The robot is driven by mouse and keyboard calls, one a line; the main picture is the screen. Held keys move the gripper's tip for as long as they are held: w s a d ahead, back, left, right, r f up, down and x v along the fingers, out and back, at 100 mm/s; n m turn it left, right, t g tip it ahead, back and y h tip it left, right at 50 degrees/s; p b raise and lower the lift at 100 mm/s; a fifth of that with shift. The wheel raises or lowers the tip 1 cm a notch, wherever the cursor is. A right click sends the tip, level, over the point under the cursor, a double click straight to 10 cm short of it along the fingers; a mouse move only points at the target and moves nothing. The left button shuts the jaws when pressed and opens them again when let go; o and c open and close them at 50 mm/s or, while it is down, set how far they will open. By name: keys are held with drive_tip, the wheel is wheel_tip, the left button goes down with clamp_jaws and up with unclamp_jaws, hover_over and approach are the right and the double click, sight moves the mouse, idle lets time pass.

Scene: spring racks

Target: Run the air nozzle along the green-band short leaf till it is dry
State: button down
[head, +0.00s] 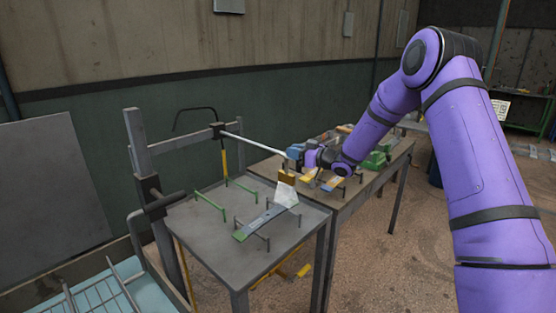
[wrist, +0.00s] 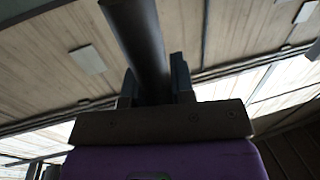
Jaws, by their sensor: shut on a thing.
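The green-band short leaf (head: 258,222) is a grey strip with a green end, lying aslant on low supports on the near metal table (head: 205,240). My gripper (head: 297,153) is above and beyond its right end, apart from it. It is shut on the air nozzle, whose dark round body (wrist: 138,40) stands between the jaws in the wrist view. Below the gripper is a brown-yellow piece (head: 287,178), and a pale cone under it reaches the leaf's right end. How the held parts join is too small to tell. Whether the leaf is wet cannot be told.
A dark post (head: 142,160) stands at the table's left rear. A pale rod (head: 252,144) runs from a clamp to my gripper's side. Green pegs (head: 210,203) rise from the near table. Yellow and blue-grey strips (head: 333,184) and green items (head: 375,160) occupy the far table.

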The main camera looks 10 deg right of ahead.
drive_tip(key=shift+w+d, duration=0.6)
drive_tip(key=shift+d, duration=0.3)
drive_tip(key=shift+w+d, duration=0.55)
drive_tip(key=shift+d, duration=0.3)
drive_tip(key=c, duration=1)
unclamp_jaws()
drive_tip(key=shift+o, duration=0.2)
drive_tip(key=v, duration=1)
drive_tip(key=shift+s+d, duration=0.25)
